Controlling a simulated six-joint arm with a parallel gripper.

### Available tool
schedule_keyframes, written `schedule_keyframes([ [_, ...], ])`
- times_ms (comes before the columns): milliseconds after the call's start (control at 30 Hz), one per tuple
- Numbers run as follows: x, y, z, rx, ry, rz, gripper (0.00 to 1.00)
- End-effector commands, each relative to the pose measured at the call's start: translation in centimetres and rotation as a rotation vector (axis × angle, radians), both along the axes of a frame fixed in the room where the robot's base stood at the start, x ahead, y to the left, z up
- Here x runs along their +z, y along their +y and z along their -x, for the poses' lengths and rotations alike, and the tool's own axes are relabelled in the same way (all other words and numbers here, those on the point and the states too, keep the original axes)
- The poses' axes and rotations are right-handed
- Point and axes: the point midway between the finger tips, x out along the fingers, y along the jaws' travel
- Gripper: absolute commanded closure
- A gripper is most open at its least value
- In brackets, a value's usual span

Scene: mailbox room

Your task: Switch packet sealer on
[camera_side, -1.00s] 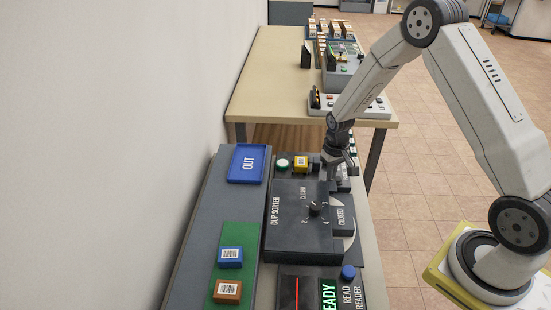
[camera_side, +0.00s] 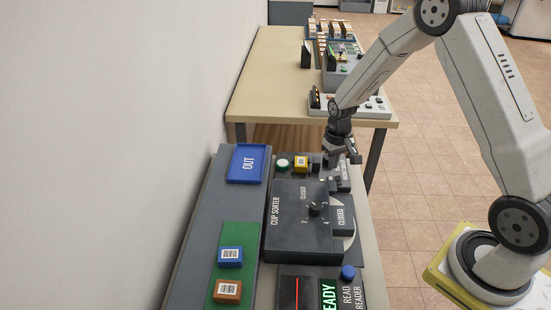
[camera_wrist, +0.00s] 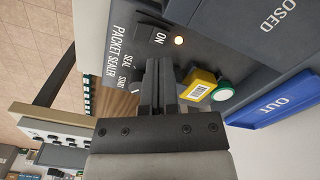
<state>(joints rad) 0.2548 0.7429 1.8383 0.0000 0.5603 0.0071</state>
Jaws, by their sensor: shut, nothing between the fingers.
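The packet sealer panel (camera_wrist: 122,52) is dark grey, with the white words PACKET SEALER and SEAL START. Its black switch (camera_wrist: 148,34) sits beside the ON mark, and a small lamp (camera_wrist: 179,40) near it glows warm white. My gripper (camera_wrist: 158,63) is shut and empty. In the wrist view its fingertips are just below the switch and ON mark; whether they touch the panel cannot be told. In the side view my gripper (camera_side: 342,164) is over the panel's far part, behind the clip sorter, and hides some of it.
The clip sorter (camera_side: 286,237) with its dial stands nearer the camera. A yellow barcoded block (camera_wrist: 199,85) and a green button (camera_wrist: 222,90) are close beside my fingers. The blue OUT tray (camera_side: 233,177) is at the left. Another table (camera_side: 270,75) stands beyond.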

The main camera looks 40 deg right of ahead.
Motion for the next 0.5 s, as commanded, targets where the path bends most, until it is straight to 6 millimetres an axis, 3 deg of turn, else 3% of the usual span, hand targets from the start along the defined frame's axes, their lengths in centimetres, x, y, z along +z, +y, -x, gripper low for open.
schedule_keyframes([
  [500, 2.9, 0.0, 0.0, 0.0, -0.001, 0.0, 1.0],
])
